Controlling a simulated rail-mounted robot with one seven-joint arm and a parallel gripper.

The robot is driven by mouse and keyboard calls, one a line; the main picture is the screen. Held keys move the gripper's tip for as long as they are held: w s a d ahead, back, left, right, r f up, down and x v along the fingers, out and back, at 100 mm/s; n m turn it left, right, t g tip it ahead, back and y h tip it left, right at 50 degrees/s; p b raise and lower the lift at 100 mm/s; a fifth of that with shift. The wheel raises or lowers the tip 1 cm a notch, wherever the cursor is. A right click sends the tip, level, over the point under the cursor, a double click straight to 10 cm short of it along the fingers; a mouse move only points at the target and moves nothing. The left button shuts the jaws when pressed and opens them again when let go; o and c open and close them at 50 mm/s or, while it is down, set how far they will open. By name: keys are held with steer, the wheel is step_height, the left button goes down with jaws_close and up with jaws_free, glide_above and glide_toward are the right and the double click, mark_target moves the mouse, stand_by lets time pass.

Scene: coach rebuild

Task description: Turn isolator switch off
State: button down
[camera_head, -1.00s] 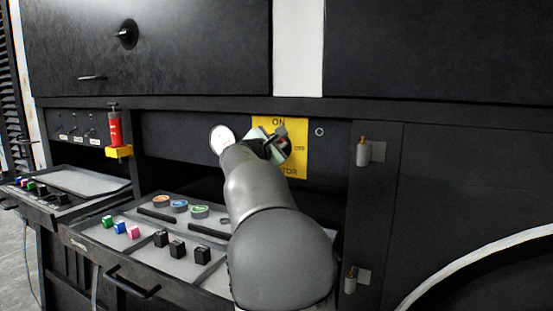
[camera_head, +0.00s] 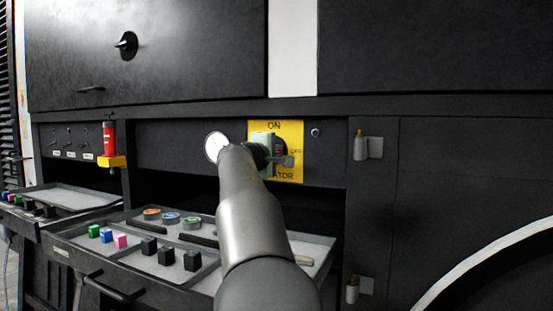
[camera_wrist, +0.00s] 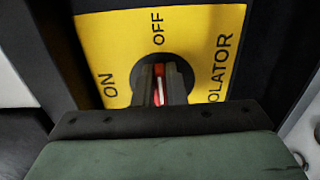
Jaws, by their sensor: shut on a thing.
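The isolator switch has a yellow plate (camera_head: 292,140) on the dark back panel; ON is at its top and OFF at its right in the head view. In the wrist view the plate (camera_wrist: 110,38) is turned, with OFF at the top and ON at the left. My gripper (camera_wrist: 160,88) is shut on the red switch handle (camera_wrist: 158,92), one finger on each side. The handle's white line runs up and down there, in line with OFF. My gripper (camera_head: 272,156) hides the handle in the head view.
A round white gauge (camera_head: 216,147) is close left of my wrist. A tray (camera_head: 165,258) with coloured and black blocks and several discs is below. A red cylinder (camera_head: 109,138) stands in a yellow holder at left. Hinges (camera_head: 367,147) stick out at right.

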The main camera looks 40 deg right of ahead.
steer(key=shift+f+m, duration=0.1)
steer(key=shift+m, duration=0.2)
steer(key=c, duration=1.5)
jaws_free()
steer(key=b+v, duration=0.2)
steer(key=v, duration=1.5)
steer(key=shift+a, duration=0.2)
